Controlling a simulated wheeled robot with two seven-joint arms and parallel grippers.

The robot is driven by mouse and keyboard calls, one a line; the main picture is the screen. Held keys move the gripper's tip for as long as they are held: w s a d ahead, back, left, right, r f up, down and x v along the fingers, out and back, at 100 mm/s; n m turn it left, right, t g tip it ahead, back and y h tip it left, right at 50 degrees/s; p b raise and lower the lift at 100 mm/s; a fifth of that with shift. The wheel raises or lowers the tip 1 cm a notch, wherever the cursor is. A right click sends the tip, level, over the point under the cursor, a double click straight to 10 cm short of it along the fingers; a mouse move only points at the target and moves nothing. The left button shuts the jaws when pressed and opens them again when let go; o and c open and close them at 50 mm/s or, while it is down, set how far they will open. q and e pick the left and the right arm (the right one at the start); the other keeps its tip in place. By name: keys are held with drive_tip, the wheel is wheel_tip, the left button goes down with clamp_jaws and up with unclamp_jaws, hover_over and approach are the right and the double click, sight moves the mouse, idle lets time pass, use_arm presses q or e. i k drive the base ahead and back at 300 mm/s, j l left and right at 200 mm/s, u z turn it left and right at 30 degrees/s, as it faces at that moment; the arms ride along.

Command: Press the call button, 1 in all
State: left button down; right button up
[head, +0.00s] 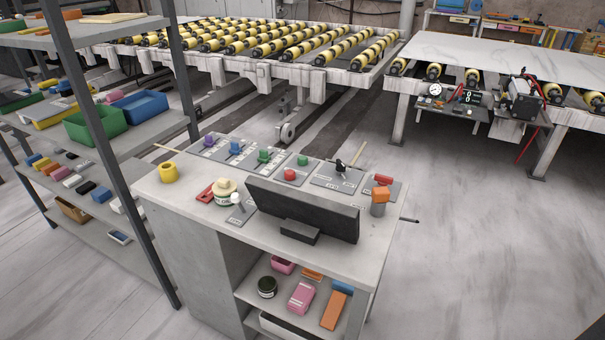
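A grey console (381,240) stands in the middle of the head view with a row of controls on its top. They include a purple control (208,141), a blue one (235,147), a green one (264,156), a red round button (290,174) and a small green button (303,160). A black-knobbed lever (340,166) stands to their right, and a white-knobbed control (236,199) to the left of a black screen (302,208). The labels are too small to read, so I cannot tell which is the call button. Neither of my grippers is in view.
The screen hides part of the console top. A yellow cup (168,172), a cream-lidded jar (223,189) and an orange-topped grey container (379,204) stand on it. A shelf rack (119,190) is at left, a roller conveyor (270,52) behind. The right floor is clear.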

sight(302, 160)
drive_tip(key=k+u, duration=0.15)
drive_tip(key=u, duration=1.15)
drive_tip(key=l, duration=0.95)
drive_tip(key=i+l, duration=0.15)
drive_tip(key=l, duration=1.7)
drive_tip(key=i+l, duration=0.1)
drive_tip(key=l, duration=0.85)
drive_tip(key=i+l, duration=0.1)
drive_tip(key=l, duration=0.85)
